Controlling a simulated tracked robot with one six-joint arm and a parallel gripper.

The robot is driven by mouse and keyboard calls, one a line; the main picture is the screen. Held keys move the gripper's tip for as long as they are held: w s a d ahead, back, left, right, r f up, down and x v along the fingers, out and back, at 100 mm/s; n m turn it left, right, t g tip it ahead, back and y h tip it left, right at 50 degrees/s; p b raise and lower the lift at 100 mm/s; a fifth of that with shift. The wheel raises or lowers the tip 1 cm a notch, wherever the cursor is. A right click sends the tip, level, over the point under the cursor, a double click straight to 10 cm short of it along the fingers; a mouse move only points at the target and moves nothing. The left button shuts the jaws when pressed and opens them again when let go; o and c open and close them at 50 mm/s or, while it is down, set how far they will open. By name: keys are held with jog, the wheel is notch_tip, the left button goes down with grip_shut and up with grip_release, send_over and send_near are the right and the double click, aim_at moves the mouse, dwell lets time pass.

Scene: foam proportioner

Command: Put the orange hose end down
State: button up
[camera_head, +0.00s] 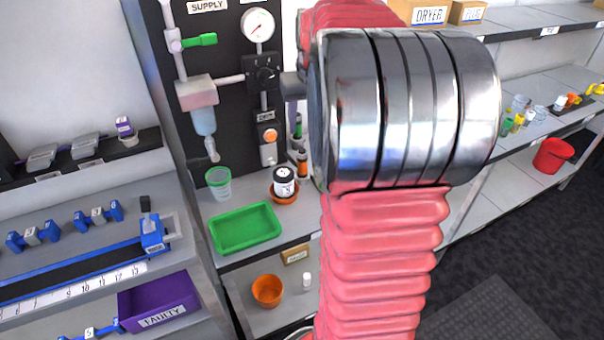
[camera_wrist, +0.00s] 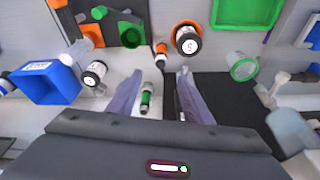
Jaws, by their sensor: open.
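The orange hose end (camera_wrist: 161,52), orange with dark bands, stands just beyond my fingertips in the wrist view. It also shows in the head view (camera_head: 302,162), right of an orange bowl on the grey shelf. My gripper (camera_wrist: 160,72) is open and no object shows held in it. A green hose end (camera_wrist: 147,97) with a white band shows between the fingers, nearer the palm; its depth is unclear. It also appears in the head view (camera_head: 298,128), above the orange one. My arm hides most of my gripper in the head view.
A lidded jar (camera_head: 284,180) sits in the orange bowl (camera_head: 283,198). Left of it are a green tray (camera_head: 246,228) and a clear cup (camera_head: 218,182). The dark panel (camera_head: 231,95) with gauge and valves rises behind. A blue bin (camera_wrist: 47,83) stands left in the wrist view.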

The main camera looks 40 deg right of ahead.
aim_at(302, 150)
jog(key=x, duration=0.8)
jog(key=shift+w+x, duration=0.1)
jog(key=shift+x, duration=1.2)
jog(key=shift+w+x, duration=0.15)
jog(key=shift+x, duration=1.1)
grip_shut()
jog(key=shift+r, duration=0.1)
